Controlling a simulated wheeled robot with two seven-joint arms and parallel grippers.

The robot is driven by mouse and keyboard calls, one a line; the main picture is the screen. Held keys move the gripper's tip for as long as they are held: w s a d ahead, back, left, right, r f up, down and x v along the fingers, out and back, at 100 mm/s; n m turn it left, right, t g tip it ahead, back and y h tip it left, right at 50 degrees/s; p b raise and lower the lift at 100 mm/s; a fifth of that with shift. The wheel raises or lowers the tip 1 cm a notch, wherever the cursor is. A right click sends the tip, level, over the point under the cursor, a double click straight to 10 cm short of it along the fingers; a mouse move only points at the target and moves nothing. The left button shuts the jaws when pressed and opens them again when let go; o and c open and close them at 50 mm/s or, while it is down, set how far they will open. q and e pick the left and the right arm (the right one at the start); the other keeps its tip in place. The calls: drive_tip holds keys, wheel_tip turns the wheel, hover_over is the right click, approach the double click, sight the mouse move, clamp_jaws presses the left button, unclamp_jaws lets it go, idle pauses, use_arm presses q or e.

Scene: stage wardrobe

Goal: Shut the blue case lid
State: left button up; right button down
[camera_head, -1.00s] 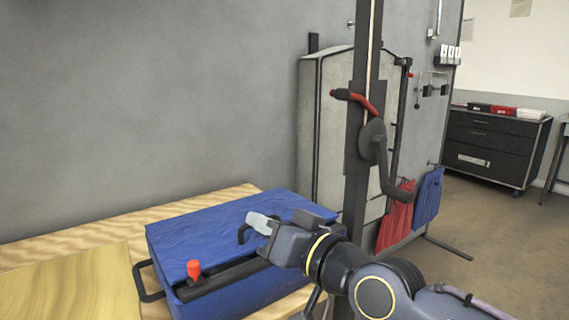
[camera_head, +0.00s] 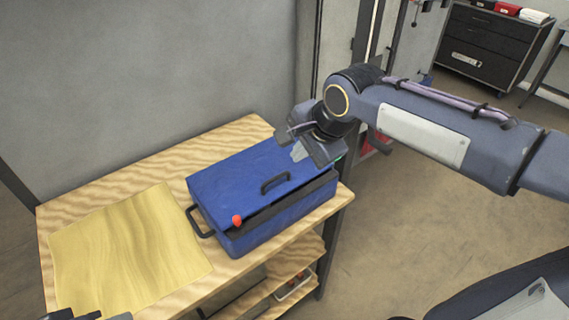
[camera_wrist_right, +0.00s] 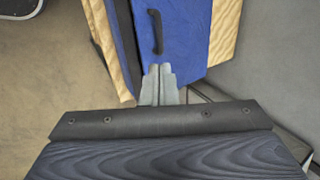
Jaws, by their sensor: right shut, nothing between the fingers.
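The blue case (camera_head: 262,165) stands on the wooden table, its lid lying down over the body with a black handle (camera_head: 275,183) on top. A dark band runs between the lid and the front wall; I cannot tell whether the lid is fully seated. A red knob (camera_head: 237,220) sits at the front left corner. My right gripper (camera_head: 299,153) is shut and empty, above the lid's far right part. In the right wrist view its fingertips (camera_wrist_right: 158,72) show against the blue lid (camera_wrist_right: 185,40); contact is unclear. A dark part at the lower left edge looks like my left gripper (camera_head: 88,316), mostly cut off.
A yellowish board or sheet (camera_head: 125,245) lies left of the case on the wooden table (camera_head: 235,135). A grey wall stands behind. A shelf (camera_head: 262,300) is under the table. A dark drawer cabinet (camera_head: 487,45) stands far right, with open floor before it.

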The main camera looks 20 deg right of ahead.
drive_tip(key=p, duration=0.1)
hover_over(276, 187)
drive_tip(key=s, duration=0.2)
drive_tip(key=f, duration=1.1)
drive_tip(key=shift+w+d+f, duration=0.15)
drive_tip(key=shift+w+d, duration=0.1)
drive_tip(key=shift+d, duration=0.15)
drive_tip(key=shift+s+f+b, duration=0.15)
drive_tip(key=shift+f+b, duration=0.4)
drive_tip(key=shift+b, duration=0.05)
drive_tip(key=shift+s+f+b, duration=0.15)
drive_tip(key=shift+f+b, duration=0.35)
drive_tip(key=shift+b, duration=0.05)
drive_tip(key=shift+s+d, duration=0.1)
drive_tip(key=shift+r, duration=0.1)
drive_tip(key=shift+r, duration=0.15)
